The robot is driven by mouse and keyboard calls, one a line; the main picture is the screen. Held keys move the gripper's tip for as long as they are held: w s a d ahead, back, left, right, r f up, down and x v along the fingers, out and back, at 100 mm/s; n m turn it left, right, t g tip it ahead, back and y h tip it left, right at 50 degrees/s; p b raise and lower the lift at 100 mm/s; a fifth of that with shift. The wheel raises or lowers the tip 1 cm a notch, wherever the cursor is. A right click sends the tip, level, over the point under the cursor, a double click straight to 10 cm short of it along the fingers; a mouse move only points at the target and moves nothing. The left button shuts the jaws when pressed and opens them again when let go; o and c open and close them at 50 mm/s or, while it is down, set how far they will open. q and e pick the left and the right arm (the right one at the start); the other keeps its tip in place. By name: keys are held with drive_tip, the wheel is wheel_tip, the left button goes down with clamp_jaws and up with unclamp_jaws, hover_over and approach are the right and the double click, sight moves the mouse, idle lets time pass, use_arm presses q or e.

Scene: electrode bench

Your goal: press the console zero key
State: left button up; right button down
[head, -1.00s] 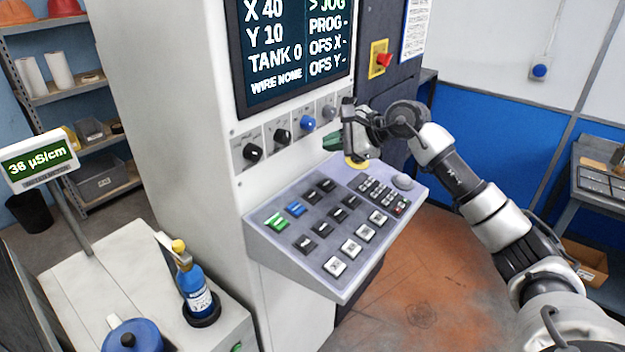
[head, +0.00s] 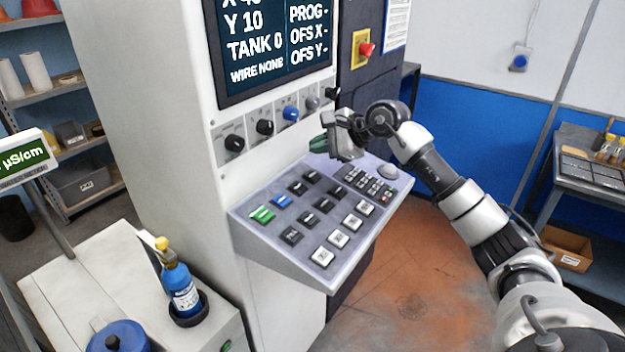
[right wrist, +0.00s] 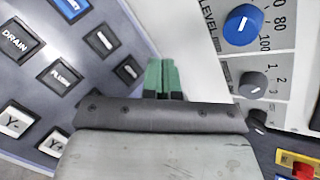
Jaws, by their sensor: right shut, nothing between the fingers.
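The console (head: 345,262) has a sloping grey key panel with rows of dark, white, green and blue keys. A block of small keys (head: 368,184) lies near its right end; their labels are too small to read, so I cannot tell which is the zero key. My right gripper (head: 318,144) is shut and empty above the panel's back edge, its green fingertips towards the upright face. In the right wrist view, its green fingertips (right wrist: 161,76) are together, between the dark keys and the knobs. The DRAIN key (right wrist: 17,41) and FLUSH key (right wrist: 62,76) are readable there.
A row of knobs, one blue (head: 290,113), sits above the panel under a screen (head: 270,48). A red stop button (head: 366,49) is on the dark cabinet. A blue bottle (head: 181,288) stands on the left cart (head: 80,275). A grey bench (head: 590,190) is at right.

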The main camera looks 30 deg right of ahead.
sight(315, 178)
drive_tip(key=shift+w+a+f+b, duration=0.15)
drive_tip(key=shift+f+b, duration=0.25)
drive_tip(key=shift+f, duration=0.35)
drive_tip(key=shift+w+f+b, duration=0.2)
drive_tip(key=shift+f+b, duration=0.2)
drive_tip(key=shift+f, duration=0.4)
drive_tip(key=shift+w+a+f+b, duration=0.15)
drive_tip(key=shift+f+b, duration=0.25)
drive_tip(key=shift+f, duration=0.35)
drive_tip(key=shift+d, duration=0.1)
drive_tip(key=shift+f+b, duration=0.4)
drive_tip(key=shift+b, duration=0.05)
drive_tip(key=shift+w+f+b, duration=0.1)
drive_tip(key=shift+f+b, duration=0.3)
idle(0.5)
idle(0.3)
drive_tip(key=shift+r+p, duration=0.35)
drive_tip(key=shift+r, duration=0.45)
drive_tip(key=r+p, duration=0.1)
drive_tip(key=r, duration=0.1)
drive_tip(key=s+r+p, duration=0.1)
drive_tip(key=r, duration=0.2)
drive_tip(key=shift+s+d, duration=0.1)
drive_tip(key=shift+d, duration=0.1)
